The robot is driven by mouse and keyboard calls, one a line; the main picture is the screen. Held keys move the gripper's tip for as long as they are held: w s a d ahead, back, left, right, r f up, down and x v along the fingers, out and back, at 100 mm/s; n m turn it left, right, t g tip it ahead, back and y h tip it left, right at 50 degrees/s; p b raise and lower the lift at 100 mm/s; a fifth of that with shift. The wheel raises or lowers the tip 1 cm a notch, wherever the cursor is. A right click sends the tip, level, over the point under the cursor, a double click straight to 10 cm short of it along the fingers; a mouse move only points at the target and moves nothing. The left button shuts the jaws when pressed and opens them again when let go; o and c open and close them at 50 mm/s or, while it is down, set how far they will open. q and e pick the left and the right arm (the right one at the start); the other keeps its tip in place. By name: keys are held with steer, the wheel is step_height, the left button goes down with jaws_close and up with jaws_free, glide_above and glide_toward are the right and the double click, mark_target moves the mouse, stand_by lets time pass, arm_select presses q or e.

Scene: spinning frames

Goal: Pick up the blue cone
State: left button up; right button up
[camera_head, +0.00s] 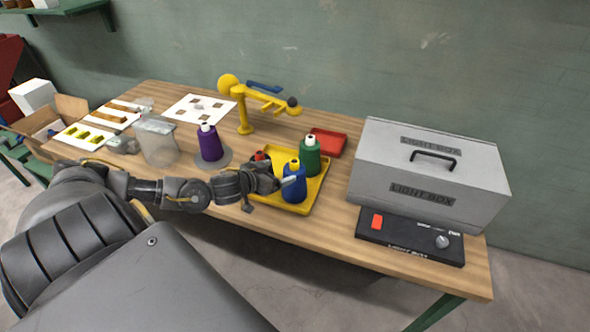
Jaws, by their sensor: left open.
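The blue cone (296,192), with a yellow top, stands upright at the front of the yellow tray (317,190). My left gripper (284,179) is open at the cone's left side, level with its upper part. One pale fingertip overlaps the cone in the picture. I cannot tell whether the fingers are around the cone or touching it. The wrist hides the tray's left part. My right gripper is out of view.
A green cone (310,158) stands close behind the blue one. A red cone (260,156) is mostly hidden behind my gripper. A purple cone (210,145) stands left. The grey light box (426,178) is right, with bare wood between.

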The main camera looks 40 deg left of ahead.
mark_target(291, 166)
arm_select(q)
steer(key=p+x, duration=0.1)
steer(key=x, duration=0.5)
steer(key=shift+r, duration=0.1)
steer(key=shift+w+p, duration=0.35)
steer(key=shift+p, duration=0.15)
steer(key=p+x, duration=0.1)
steer(key=x, duration=0.2)
steer(key=shift+w+d, duration=0.1)
steer(key=shift+w, duration=0.15)
steer(key=shift+w+f, duration=0.35)
steer(key=shift+w, duration=0.05)
steer(key=shift+s, duration=0.1)
steer(key=c, duration=1.6)
steer(key=shift+r, duration=0.1)
steer(key=shift+c, duration=1)
